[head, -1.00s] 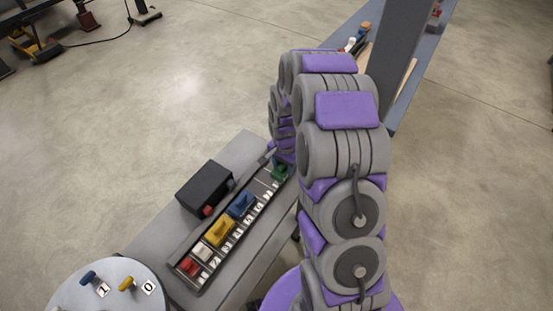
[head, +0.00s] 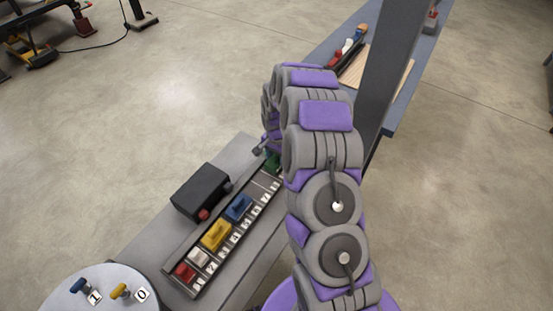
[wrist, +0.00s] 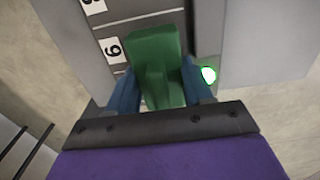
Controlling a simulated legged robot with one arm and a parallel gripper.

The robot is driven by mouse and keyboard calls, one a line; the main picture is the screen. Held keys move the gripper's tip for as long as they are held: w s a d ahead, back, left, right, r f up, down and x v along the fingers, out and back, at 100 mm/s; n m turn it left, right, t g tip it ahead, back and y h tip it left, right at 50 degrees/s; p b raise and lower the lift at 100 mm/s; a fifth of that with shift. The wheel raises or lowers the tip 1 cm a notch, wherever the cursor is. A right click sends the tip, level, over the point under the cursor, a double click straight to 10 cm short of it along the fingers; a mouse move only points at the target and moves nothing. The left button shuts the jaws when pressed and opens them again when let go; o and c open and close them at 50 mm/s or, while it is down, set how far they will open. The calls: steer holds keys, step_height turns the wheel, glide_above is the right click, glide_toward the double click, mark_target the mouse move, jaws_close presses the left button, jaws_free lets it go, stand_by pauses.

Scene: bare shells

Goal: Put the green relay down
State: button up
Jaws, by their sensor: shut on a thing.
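The green relay (wrist: 155,65) is between the blue fingers of my gripper (wrist: 152,88) in the wrist view, and the jaws are shut on it. It overlaps the end of the numbered rail beside the label 9; I cannot tell whether it touches the rail. In the head view the green relay (head: 272,163) shows at the far end of the rail (head: 258,188), partly hidden by my arm. My gripper is mostly hidden there. Red (head: 185,272), white (head: 198,257), yellow (head: 216,235) and blue (head: 238,207) relays sit in the rail's nearer part.
A black box (head: 201,192) with a red knob stands left of the rail on the grey bench (head: 148,243). A round table (head: 75,303) with blue and yellow pieces is at lower left. A grey post (head: 392,65) and a blue-grey bench (head: 405,100) stand beyond my arm.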

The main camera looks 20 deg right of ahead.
steer(key=shift+r, duration=0.1)
steer(key=o, duration=1.1)
